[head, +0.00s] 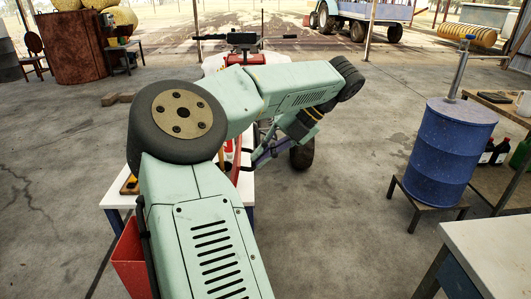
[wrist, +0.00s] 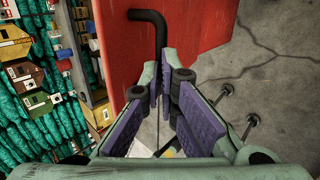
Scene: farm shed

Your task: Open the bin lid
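The red bin (head: 130,262) stands at the lower left in the head view, partly hidden by my arm. A bent black handle (wrist: 158,28) stands out from that red surface and runs down between my fingertips. My gripper (wrist: 163,85), with purple pads, is closed in around the handle, one finger on each side. The gap at the tips is about the handle's width. I cannot tell whether the lid is raised.
A white table (head: 112,197) stands beside the bin, mostly behind my arm. A blue barrel (head: 452,150) on a stand and a pale bench (head: 495,245) are at the right. Concrete floor (head: 345,235) between is clear.

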